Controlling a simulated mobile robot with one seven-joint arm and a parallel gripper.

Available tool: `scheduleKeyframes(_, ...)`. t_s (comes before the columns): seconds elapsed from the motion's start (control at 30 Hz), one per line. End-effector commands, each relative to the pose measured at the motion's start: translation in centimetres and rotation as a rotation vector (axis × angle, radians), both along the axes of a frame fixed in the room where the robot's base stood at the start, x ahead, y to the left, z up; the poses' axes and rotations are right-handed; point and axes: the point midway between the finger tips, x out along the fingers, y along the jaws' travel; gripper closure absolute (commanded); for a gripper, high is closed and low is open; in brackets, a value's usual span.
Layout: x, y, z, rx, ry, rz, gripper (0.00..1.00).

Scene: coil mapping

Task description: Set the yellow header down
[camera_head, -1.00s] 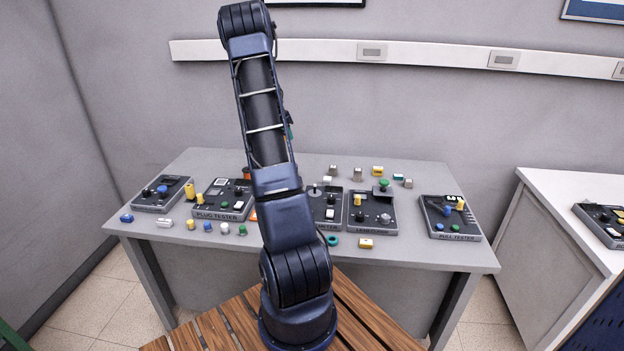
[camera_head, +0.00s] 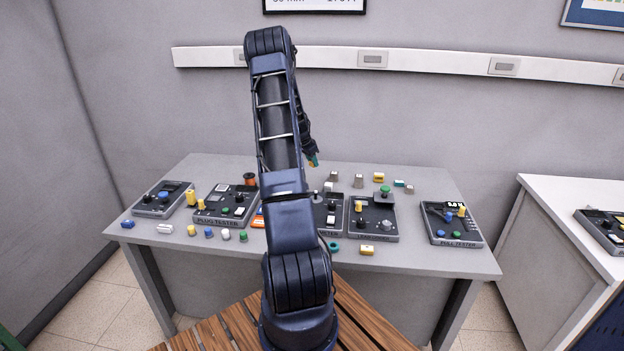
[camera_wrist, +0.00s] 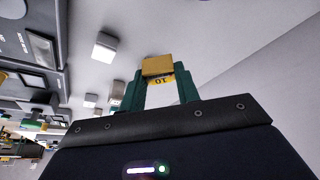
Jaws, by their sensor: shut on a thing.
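The yellow header (camera_wrist: 157,67), marked 10, is held between the green fingers of my gripper (camera_wrist: 158,88) in the wrist view. In the head view my gripper (camera_head: 312,160) hangs at the right of my arm, over the back of the grey table (camera_head: 440,185), and the header is only a tiny patch at its tips. I cannot tell whether the header touches the table. Another yellow block (camera_head: 378,177) lies at the back of the table, and one more yellow block (camera_head: 367,250) lies at the front edge.
Several small blocks, among them a white block (camera_head: 328,187) and a tan block (camera_head: 358,181), lie at the back. The tester with the green knob (camera_head: 373,220) and the pull tester (camera_head: 450,222) stand to the right. A white block (camera_wrist: 104,46) lies left of my gripper.

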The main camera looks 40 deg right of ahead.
Motion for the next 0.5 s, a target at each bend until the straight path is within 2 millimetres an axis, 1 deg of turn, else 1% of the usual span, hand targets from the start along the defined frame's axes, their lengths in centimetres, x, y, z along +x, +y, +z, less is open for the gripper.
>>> scheduleKeyframes(0.03,-0.1,0.0,-1.2,0.002,0.003,0.001,0.9)
scheduleKeyframes(0.1,0.0,0.0,-2.5,0.002,0.002,0.0,0.9)
scheduleKeyframes(0.2,0.0,0.1,-3.9,0.001,0.001,0.002,0.9)
scheduleKeyframes(0.5,0.0,0.0,-5.8,0.0,0.0,0.001,0.9)
